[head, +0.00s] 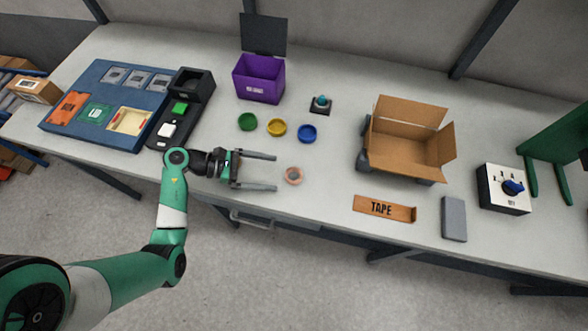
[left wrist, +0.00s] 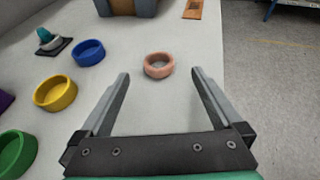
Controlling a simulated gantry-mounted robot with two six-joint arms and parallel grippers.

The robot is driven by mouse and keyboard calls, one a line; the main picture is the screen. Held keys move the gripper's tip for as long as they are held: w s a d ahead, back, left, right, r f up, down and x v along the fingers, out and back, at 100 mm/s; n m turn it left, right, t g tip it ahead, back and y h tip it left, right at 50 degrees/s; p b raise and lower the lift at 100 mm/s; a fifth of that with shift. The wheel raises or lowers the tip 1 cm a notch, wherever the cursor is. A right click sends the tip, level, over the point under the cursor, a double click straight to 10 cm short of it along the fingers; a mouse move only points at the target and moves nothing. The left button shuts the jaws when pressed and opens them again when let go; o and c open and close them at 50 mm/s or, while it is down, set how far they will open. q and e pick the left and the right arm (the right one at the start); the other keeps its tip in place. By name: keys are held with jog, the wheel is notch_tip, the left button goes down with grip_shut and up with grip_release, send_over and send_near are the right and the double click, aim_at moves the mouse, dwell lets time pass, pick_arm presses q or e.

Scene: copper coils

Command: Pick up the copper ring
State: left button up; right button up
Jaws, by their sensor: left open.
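The copper ring (head: 293,175) lies flat on the grey table near its front edge. In the left wrist view the ring (left wrist: 159,66) lies ahead of the fingers, roughly centred between their lines. My left gripper (head: 276,172) is open and empty, with its two fingers pointing right toward the ring. In the left wrist view the gripper (left wrist: 160,75) shows both fingers spread wide, and nothing is between them. The ring is just beyond the fingertips and appears apart from them. My right gripper is not in view.
Green (head: 247,122), yellow (head: 276,127) and blue (head: 307,133) rings lie behind the gripper. A purple box (head: 260,84) stands farther back. An open cardboard box (head: 407,140) and an orange TAPE strip (head: 384,208) are to the right. The table around the copper ring is clear.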

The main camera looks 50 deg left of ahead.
aim_at(300, 176)
pick_arm(q)
jog(key=b+x, duration=0.1)
jog(key=x, duration=0.5)
jog(key=shift+a+f+b, duration=0.2)
jog(key=shift+b, duration=0.15)
grip_shut()
